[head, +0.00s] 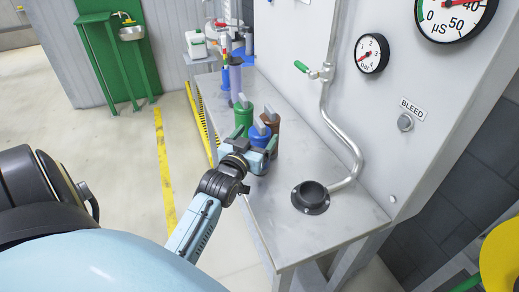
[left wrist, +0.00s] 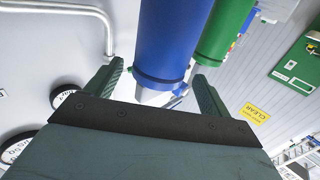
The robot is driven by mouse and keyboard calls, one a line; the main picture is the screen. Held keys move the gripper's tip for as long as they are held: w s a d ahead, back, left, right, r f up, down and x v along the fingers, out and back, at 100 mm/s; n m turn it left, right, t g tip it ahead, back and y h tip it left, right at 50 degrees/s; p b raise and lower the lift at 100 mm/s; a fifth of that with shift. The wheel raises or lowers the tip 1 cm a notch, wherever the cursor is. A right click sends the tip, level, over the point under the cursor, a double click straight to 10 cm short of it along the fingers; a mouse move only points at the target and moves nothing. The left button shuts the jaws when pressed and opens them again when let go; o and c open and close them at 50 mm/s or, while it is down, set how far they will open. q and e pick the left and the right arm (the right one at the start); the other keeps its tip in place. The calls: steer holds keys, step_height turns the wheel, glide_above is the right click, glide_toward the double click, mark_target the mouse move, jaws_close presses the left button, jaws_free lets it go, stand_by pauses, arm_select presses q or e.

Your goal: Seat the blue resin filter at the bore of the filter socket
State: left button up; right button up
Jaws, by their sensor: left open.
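The blue resin filter (head: 259,135) stands on the grey bench among other filters, partly hidden by my left gripper in the head view. My left gripper (head: 265,158) is at its near side, open. In the left wrist view the blue filter (left wrist: 175,38) appears large ahead of the open fingers (left wrist: 160,76), with its pale grip tab (left wrist: 150,97) between them. I cannot tell whether a finger touches it. The filter socket (head: 310,196) is a dark round flanged cup on the bench, to the right of the gripper, and its bore looks empty. My right gripper is not in view.
A green filter (head: 243,114) and a brown filter (head: 271,120) stand close to the blue one; the green one (left wrist: 226,32) also shows in the left wrist view. A metal pipe (head: 343,140) runs down to the socket. The bench between filters and socket is clear.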

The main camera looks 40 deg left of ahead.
arm_select(q)
steer(key=x, duration=0.4)
steer(key=shift+w+f, duration=0.15)
steer(key=shift+w, duration=0.05)
jaws_close()
stand_by(0.3)
